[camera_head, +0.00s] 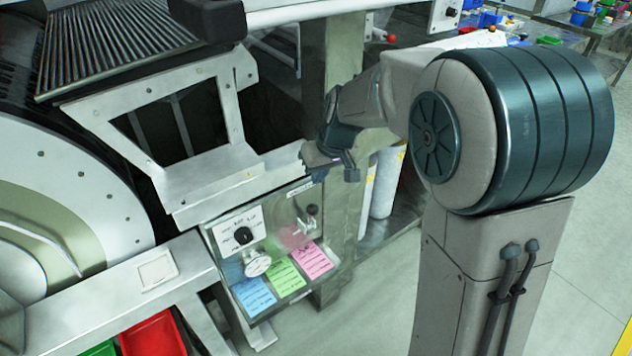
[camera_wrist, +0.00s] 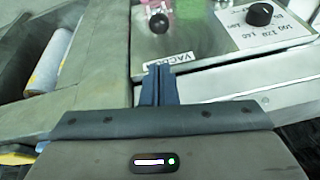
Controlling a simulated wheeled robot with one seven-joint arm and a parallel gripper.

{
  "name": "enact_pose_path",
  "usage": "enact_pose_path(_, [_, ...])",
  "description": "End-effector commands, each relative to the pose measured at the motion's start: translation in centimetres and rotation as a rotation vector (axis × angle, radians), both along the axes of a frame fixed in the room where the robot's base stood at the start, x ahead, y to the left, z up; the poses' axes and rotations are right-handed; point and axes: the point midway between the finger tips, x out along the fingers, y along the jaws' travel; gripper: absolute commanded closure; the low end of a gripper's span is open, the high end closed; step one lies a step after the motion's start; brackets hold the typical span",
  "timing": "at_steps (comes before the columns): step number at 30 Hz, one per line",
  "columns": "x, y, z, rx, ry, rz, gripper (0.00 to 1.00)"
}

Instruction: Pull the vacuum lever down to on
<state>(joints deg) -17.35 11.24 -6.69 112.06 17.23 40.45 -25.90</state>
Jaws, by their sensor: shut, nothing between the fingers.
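The vacuum lever (camera_head: 312,209) is a small lever with a black knob on the right side of the metal control panel (camera_head: 290,215). In the wrist view its round black knob (camera_wrist: 158,22) shows beyond my fingertips, with a clear gap. My gripper (camera_head: 322,172) is just above the panel's top edge in the head view, apart from the lever. Its blue-grey fingers (camera_wrist: 163,72) are shut together and empty. They partly cover the white label (camera_wrist: 180,59) that starts with "VAC".
A dial plate with a black knob (camera_head: 242,235) sits left of the lever, with a round white gauge (camera_head: 257,263) below. Blue, green and pink notes (camera_head: 284,278) are at the panel's bottom. A white machine frame (camera_head: 215,175) stands close beside my gripper. Floor at right is clear.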

Motion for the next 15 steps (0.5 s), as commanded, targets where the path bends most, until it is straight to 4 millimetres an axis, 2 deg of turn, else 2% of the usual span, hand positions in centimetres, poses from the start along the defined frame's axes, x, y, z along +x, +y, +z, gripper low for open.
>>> enact_pose_path(3, [0.5, 0.5, -2.3, -0.002, 0.006, 0.0, 1.0])
enact_pose_path(9, [1.4, 1.3, -5.7, -0.001, 0.005, 0.001, 1.0])
enact_pose_path(15, [2.1, 1.8, -7.7, -0.001, 0.002, 0.0, 1.0])
